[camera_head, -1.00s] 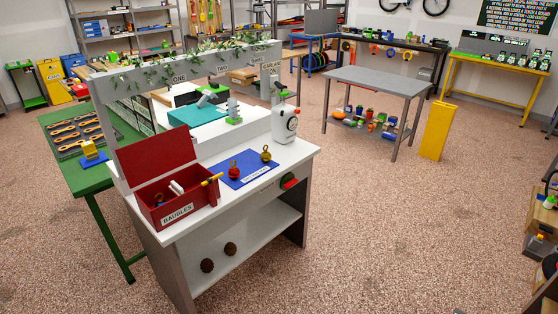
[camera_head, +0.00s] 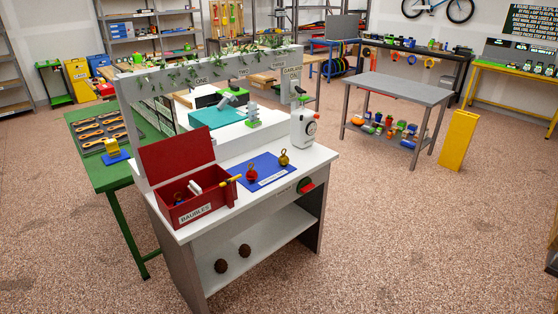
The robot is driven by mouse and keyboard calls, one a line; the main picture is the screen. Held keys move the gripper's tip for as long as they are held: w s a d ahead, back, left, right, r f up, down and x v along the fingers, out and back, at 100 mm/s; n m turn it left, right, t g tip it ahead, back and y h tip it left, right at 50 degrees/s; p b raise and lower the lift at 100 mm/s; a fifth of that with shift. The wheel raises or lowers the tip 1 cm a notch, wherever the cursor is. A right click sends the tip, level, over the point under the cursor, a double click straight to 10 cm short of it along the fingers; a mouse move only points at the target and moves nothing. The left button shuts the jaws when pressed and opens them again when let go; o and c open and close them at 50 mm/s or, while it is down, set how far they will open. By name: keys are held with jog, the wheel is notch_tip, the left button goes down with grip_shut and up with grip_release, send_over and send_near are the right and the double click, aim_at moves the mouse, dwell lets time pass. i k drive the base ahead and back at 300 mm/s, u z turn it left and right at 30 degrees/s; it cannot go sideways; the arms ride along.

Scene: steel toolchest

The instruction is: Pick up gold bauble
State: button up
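The gold bauble (camera_head: 284,158) stands on the blue mat (camera_head: 266,171) on the white workbench, near the mat's back right. A red bauble (camera_head: 252,173) stands on the same mat, to its left and apart from it. Both have a ring on top. My gripper is not in view.
An open red box labelled BAUBLES (camera_head: 196,211) stands left of the mat, with a yellow-handled tool at its right edge. A white device with a dial (camera_head: 304,129) stands behind right of the mat. Two brown cones (camera_head: 221,266) lie on the lower shelf. The floor in front is clear.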

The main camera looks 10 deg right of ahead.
aim_at(284, 160)
jog(key=i, duration=0.85)
jog(key=z, duration=0.05)
